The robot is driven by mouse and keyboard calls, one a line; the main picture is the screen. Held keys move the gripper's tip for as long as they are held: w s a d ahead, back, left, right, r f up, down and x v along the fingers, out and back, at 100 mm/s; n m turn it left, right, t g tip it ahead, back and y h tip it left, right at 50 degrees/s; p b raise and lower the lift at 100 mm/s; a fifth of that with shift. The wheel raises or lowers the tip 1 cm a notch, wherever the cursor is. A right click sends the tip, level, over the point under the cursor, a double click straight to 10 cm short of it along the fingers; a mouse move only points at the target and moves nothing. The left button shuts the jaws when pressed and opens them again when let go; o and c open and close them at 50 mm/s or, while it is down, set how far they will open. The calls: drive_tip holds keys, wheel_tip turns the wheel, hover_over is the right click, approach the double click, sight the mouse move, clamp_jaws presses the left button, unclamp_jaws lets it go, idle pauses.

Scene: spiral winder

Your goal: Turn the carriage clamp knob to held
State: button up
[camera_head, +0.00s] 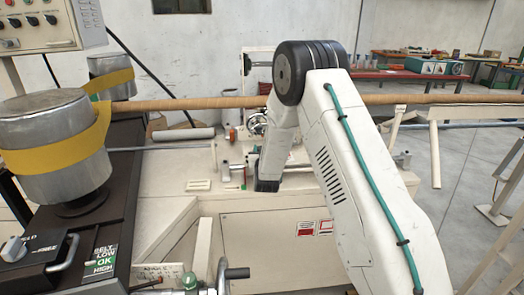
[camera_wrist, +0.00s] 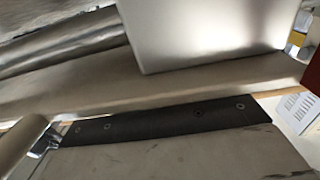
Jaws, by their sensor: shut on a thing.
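A grey knob (camera_head: 14,249) with a pointer-like bar sits on the dark winding head (camera_head: 110,190) at the lower left of the head view. The letters beside it are partly cut and seem to end in "ELD"; I cannot read its setting for sure. My arm rises from the lower right and bends down at a black joint. Its dark end stands over the cream machine bed, well right of that knob. My gripper's fingers cannot be made out in either view, and what they touch is hidden.
Two metal drums carry a yellow belt (camera_head: 60,155) around a long brown tube (camera_head: 190,103), which passes behind my arm. A crank handle (camera_head: 237,273) stands at the front. In the wrist view a dark strip (camera_wrist: 160,120) with screws crosses the bed.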

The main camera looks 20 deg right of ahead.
drive_tip(key=m+g+h, duration=0.2)
drive_tip(key=h, duration=0.1)
drive_tip(key=m+g+h, duration=0.3)
drive_tip(key=h, duration=0.1)
drive_tip(key=shift+a+m, duration=0.1)
drive_tip(key=shift+m, duration=0.2)
drive_tip(key=o, duration=1)
drive_tip(key=v, duration=0.7)
drive_tip(key=shift+s+a, duration=0.2)
drive_tip(key=shift+a, duration=0.1)
